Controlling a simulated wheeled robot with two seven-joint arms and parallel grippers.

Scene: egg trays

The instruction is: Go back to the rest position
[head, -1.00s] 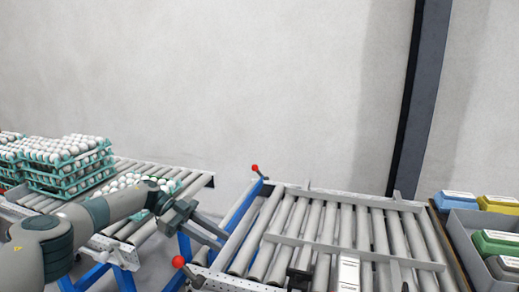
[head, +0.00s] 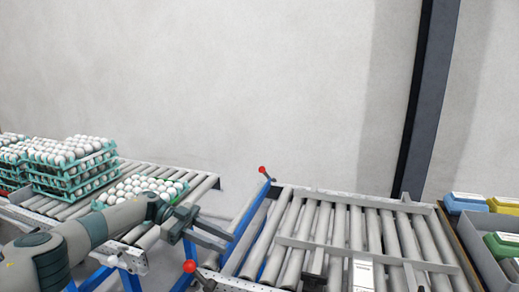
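My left gripper (head: 228,245) reaches in from the left, in front of the gap between the two roller conveyors. Its two fingers are apart, with nothing seen between them. A single green tray of white eggs (head: 99,206) lies on the left conveyor, just behind my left wrist and partly hidden by my arm. A stack of green egg trays (head: 75,187) stands further left on the same conveyor. My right gripper cannot be made out in the head view.
The right conveyor (head: 345,225) has bare rollers and grey cross rails. Red-knobbed levers (head: 263,170) stand at its left side. At the far right, a grey bin (head: 485,225) holds green boxes, with blue and yellow boxes behind. A plain wall is at the back.

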